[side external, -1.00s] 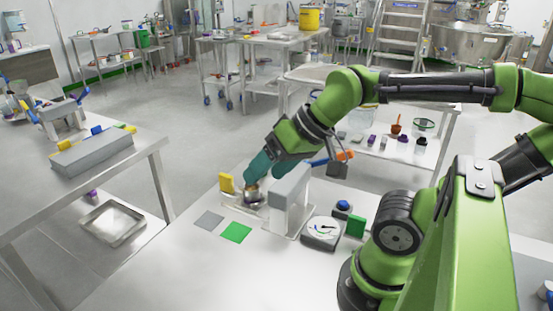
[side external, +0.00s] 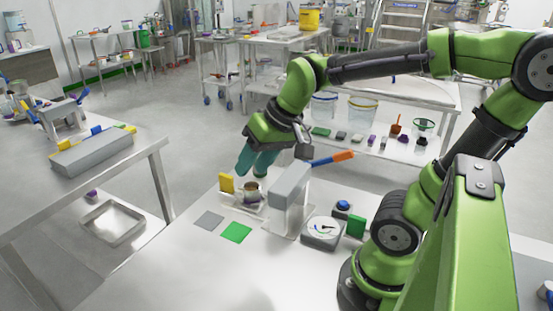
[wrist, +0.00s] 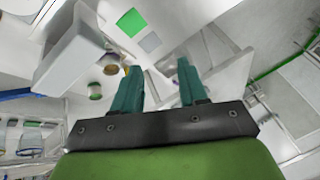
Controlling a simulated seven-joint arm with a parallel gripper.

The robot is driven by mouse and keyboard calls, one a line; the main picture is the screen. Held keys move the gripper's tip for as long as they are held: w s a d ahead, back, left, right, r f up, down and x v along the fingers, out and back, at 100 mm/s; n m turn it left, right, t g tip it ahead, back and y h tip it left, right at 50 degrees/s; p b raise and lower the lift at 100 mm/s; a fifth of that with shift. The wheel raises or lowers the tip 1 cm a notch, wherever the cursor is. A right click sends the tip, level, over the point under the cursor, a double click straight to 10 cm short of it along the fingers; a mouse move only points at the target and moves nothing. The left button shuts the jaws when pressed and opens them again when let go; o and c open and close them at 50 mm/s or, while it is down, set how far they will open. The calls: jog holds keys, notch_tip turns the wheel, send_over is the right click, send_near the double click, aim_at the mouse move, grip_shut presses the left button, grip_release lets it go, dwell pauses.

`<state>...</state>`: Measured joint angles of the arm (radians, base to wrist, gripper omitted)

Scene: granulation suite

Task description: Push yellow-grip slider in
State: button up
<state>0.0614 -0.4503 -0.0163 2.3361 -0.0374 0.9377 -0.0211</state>
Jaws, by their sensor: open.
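The yellow grip (side external: 226,183) stands upright at the left end of a pale slider on the steel bench, in the side view. A small cup with brown contents (side external: 251,190) sits on the slider, between the grip and a grey press-like housing (side external: 290,187). My gripper (side external: 255,163), with teal fingers, is open and empty above and behind the cup. In the wrist view, the fingers (wrist: 160,88) are spread apart. The cup (wrist: 110,63) and part of the yellow grip (wrist: 126,70) show left of them, the grip partly hidden by a finger.
An orange-tipped blue lever (side external: 332,159) sticks out from the housing near my wrist. A dial gauge (side external: 323,231), blue button (side external: 343,205) and green block (side external: 356,226) stand to the right. Flat grey (side external: 209,221) and green (side external: 236,232) squares lie in front. The bench front is clear.

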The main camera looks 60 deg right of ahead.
jog(key=w+d+f+g, duration=0.1)
jog(key=w+d+g, duration=0.1)
jog(key=w+d, duration=0.45)
jog(key=n+g+h, duration=0.1)
jog(key=n+g, duration=0.2)
jog(key=n, duration=0.2)
send_over(226, 175)
jog(key=shift+f, duration=1.75)
notch_tip(226, 175, down, 16)
jog(key=shift+f, duration=0.2)
grip_shut()
